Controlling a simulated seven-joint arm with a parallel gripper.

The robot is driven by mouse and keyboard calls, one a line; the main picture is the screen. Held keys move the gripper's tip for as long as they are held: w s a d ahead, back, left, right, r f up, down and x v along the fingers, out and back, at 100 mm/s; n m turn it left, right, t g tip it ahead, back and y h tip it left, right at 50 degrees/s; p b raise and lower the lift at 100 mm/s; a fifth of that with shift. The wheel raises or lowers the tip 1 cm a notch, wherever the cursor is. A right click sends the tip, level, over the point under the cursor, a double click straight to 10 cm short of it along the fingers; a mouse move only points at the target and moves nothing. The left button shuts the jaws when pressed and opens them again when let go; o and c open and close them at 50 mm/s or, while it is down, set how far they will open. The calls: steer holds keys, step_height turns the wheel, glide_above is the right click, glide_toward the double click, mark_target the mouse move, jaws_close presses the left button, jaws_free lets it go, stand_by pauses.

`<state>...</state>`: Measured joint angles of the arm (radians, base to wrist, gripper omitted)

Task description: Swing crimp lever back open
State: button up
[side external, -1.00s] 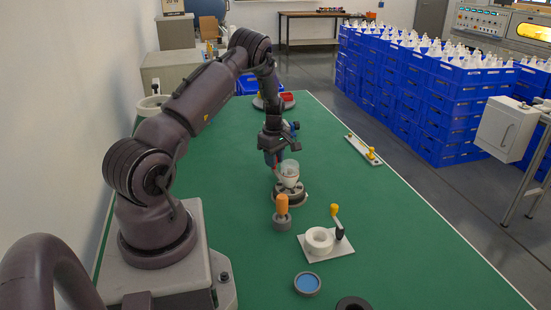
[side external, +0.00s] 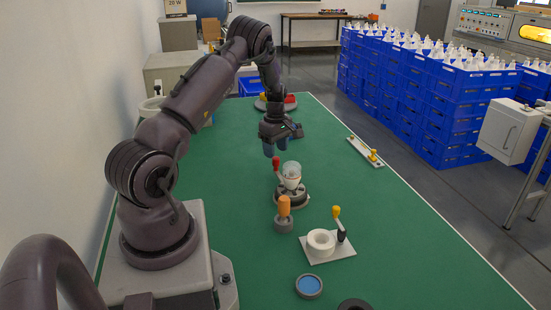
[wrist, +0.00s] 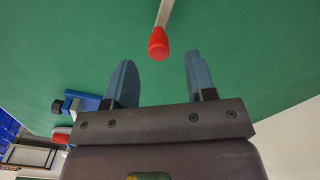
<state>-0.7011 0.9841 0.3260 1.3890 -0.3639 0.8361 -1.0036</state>
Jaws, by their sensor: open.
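The lever with a red knob (side external: 276,161) stands roughly upright at the left side of a round dark fixture (side external: 291,200). A bulb with a clear top and white lower body (side external: 292,172) sits upright in the fixture. My gripper (side external: 272,150) is open and empty just above the red knob, in the side external view. In the wrist view, the red knob (wrist: 158,44) and its pale rod lie in line with the gap between my fingertips (wrist: 160,62), with neither finger touching it. The fixture and bulb are outside the wrist view.
Close in front of the fixture stands an orange-handled tool (side external: 284,207). A white plate (side external: 340,249) carries a white ring and a yellow-knobbed lever (side external: 336,212). A blue-topped disc (side external: 309,286) lies nearer.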

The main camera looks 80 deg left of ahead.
step_height(320, 180, up, 9)
steer(key=shift+f, duration=0.2)
stand_by(0.5)
steer(key=s+d+r+m+t, duration=0.2)
steer(key=d+r+m, duration=0.4)
steer(key=d, duration=0.7)
steer(key=s+d+r+m+t, duration=0.2)
steer(key=s+d+r+m, duration=0.3)
steer(key=d+m, duration=0.5)
steer(key=s+d+r+m+t, duration=0.1)
steer(key=s+d+r+m, duration=0.2)
steer(key=d+r+m, duration=0.4)
steer(key=d+m, duration=0.1)
steer(key=d, duration=0.8)
steer(key=shift+s+r+m+t, duration=0.25)
steer(key=shift+s+m+t, duration=0.05)
steer(key=shift+s+t, duration=0.1)
